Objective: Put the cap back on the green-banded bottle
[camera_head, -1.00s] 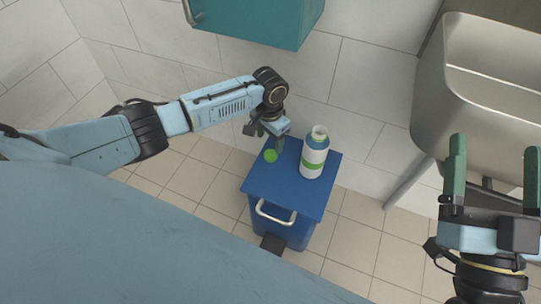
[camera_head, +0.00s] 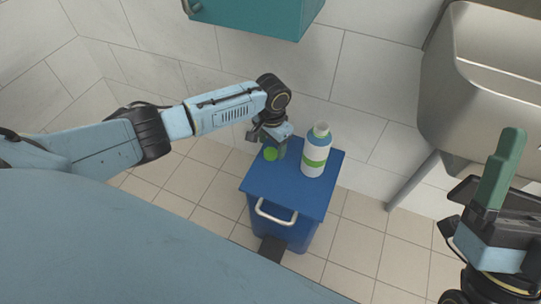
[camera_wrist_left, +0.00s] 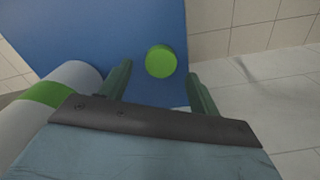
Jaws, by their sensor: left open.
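The white bottle (camera_head: 315,168) with a green band stands upright on the blue lid (camera_head: 286,198) of a bin, its neck bare at the top. The green cap (camera_head: 270,153) lies on the same lid, left of the bottle. My left gripper (camera_head: 273,147) is open and low at the cap. In the left wrist view the cap (camera_wrist_left: 161,61) shows between the two spread fingertips, apart from both, and the bottle (camera_wrist_left: 55,98) lies just left of the left finger.
A metal sink (camera_head: 490,90) is at the upper right. A teal cabinet (camera_head: 255,15) hangs at the top. The bin has a pale front handle (camera_head: 272,213). The tiled floor around it is clear.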

